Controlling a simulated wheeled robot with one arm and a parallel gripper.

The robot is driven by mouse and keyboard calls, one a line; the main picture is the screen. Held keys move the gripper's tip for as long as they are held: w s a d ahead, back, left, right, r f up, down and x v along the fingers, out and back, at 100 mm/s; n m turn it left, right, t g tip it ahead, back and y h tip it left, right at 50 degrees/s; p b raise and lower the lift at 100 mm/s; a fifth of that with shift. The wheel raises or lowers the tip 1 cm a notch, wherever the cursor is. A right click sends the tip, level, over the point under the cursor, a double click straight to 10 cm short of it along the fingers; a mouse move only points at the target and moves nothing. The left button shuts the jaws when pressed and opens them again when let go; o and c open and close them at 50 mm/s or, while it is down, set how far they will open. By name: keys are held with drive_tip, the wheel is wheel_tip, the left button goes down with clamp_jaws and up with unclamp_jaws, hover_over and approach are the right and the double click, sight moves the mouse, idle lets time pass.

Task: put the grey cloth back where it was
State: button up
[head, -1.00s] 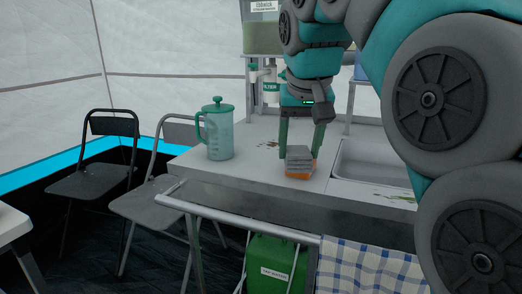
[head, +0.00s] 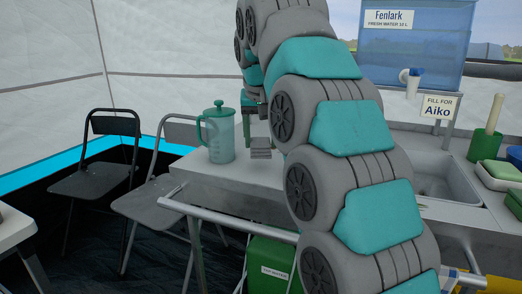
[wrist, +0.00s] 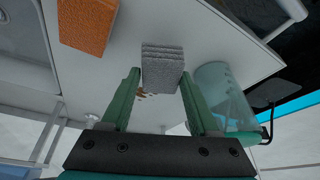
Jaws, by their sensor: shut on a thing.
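The grey cloth (head: 261,149) is a folded, layered block. It also shows in the wrist view (wrist: 162,69), between the green fingertips of my gripper (wrist: 160,80). My gripper (head: 257,136) is shut on it from both sides, fingers pointing down. The cloth is over the left part of the white counter (head: 200,178), just right of the teal jug; its exact height above the counter is hard to tell. An orange block (wrist: 87,25) lies on the counter apart from the cloth, between it and the sink. In the head view my arm hides the orange block.
The teal lidded jug (head: 219,135) stands close to the cloth, also in the wrist view (wrist: 224,92). A metal rail (head: 225,219) runs along the counter front. Folding chairs (head: 165,200) stand at left.

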sight(261, 143)
drive_tip(key=shift+f, duration=1.7)
drive_tip(key=shift+f, duration=0.1)
drive_tip(key=o, duration=1.2)
